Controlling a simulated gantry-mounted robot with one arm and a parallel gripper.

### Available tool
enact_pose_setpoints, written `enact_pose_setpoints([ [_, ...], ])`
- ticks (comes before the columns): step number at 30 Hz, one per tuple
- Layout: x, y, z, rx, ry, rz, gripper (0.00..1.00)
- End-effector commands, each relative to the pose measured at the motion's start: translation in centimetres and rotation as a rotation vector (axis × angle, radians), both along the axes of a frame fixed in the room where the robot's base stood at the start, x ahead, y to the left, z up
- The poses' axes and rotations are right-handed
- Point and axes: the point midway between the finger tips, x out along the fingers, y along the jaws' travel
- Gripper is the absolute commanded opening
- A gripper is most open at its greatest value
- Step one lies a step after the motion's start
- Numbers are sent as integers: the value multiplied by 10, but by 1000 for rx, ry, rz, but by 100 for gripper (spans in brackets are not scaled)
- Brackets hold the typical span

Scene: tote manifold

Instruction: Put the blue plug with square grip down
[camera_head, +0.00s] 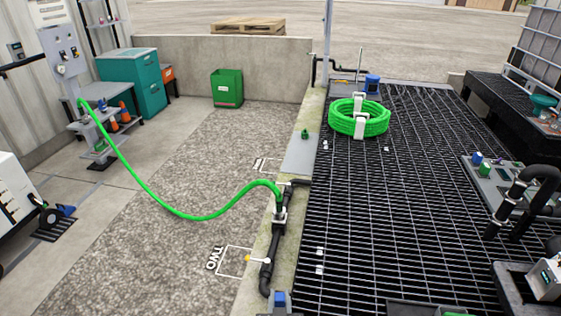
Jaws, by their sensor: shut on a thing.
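My gripper is not in view, and nothing held in it can be seen. A small blue piece (477,158) sits on a grey panel (502,187) at the right, beside a green piece (484,169). Another small blue piece (280,298) shows at the bottom edge, by the lower end of the black pipe. A larger blue round piece (371,84) stands at the back of the grating. These are too small to tell which, if any, is the plug with the square grip.
A green hose (190,216) runs from the left cabinet to the black pipe (273,240). A coiled green hose (345,124) lies on the dark grating (400,220). A green bin (227,88) stands by the wall. The middle of the grating is clear.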

Motion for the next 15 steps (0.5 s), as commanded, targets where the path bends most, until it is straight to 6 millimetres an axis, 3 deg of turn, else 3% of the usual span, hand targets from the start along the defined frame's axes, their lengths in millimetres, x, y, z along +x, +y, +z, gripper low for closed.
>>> enact_pose_setpoints([
  [1,-3,1,20,1,0,1,0],
  [15,-36,5,138,7,0,10,0],
])
